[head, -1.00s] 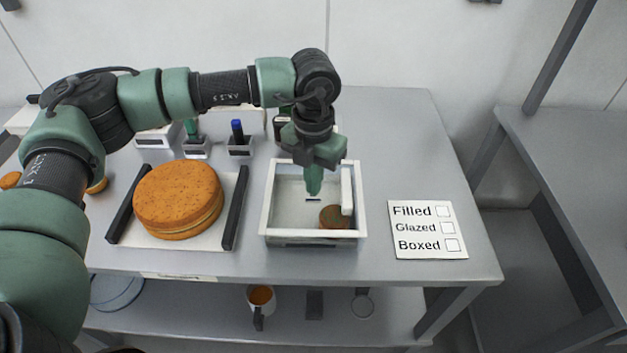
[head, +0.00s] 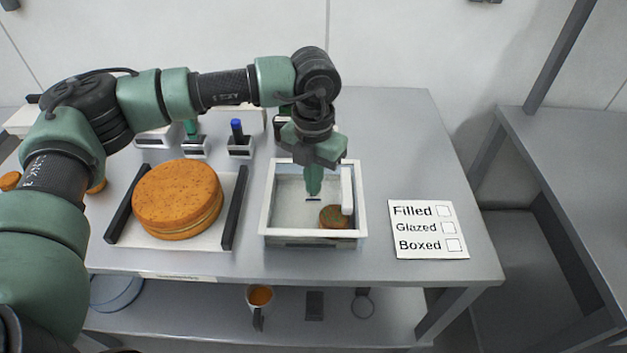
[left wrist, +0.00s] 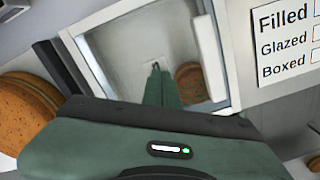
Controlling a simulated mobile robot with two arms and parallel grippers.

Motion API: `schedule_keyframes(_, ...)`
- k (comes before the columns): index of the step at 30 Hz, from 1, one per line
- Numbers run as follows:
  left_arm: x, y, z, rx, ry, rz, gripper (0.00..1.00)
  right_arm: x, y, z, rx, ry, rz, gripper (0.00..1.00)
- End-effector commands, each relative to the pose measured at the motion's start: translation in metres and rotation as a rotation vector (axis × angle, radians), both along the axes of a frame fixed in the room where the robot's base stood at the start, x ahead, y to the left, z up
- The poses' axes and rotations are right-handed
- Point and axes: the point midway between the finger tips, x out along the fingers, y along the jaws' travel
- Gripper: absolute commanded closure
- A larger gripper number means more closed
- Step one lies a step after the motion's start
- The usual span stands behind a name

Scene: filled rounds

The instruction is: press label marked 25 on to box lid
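The white box (head: 264,222) stands at the middle of the table, with a pale rim and a greyish, see-through-looking top. A small round brown cake (head: 334,216) shows inside its front right part. My left gripper (head: 313,192) points straight down over the middle of the box, its green fingers together. A tiny pale label with a dark mark (left wrist: 154,65) shows right at the fingertips in the left wrist view; its number is too small to read. I cannot tell whether the fingers grip it or press on it. My right gripper is out of view.
A large brown layered cake (head: 178,198) sits on a white board between dark rails, left of the box. A checklist card (head: 429,229) lies to the right. Small holders (head: 240,147) stand behind. A mug (head: 260,297) is on the lower shelf. The table's back right is clear.

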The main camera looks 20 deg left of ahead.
Motion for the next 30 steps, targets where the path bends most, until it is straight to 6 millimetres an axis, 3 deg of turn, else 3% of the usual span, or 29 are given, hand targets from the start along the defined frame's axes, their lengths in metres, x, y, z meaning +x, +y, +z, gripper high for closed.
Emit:
schedule_keyframes(13, -0.001, 0.0, 0.001, 0.001, 0.004, 0.0, 1.0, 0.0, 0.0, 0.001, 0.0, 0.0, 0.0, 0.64)
schedule_keyframes(30, 0.0, 0.0, 0.041, 0.001, 0.001, 0.0, 1.0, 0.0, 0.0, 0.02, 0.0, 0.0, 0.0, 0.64)
